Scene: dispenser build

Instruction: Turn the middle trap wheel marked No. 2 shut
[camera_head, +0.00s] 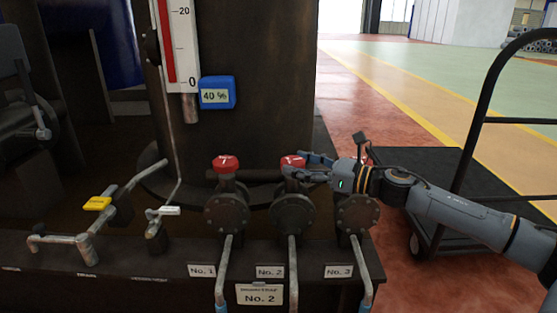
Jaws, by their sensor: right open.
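The middle trap wheel (291,161) is a red cap with a white mark, on top of the dark round flanged body (292,213) above the label "No. 2" (269,271). My right gripper (303,166) comes in from the right. Its fingers are open at the right side of the red wheel and overlap part of it. I cannot tell whether they touch it. My left gripper is not in view.
A matching red wheel (226,163) stands at No. 1. The No. 3 trap body (357,214) is below my right wrist, its top hidden. Yellow (98,203) and white (169,211) valve levers are at left. A black cart (425,166) stands at right.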

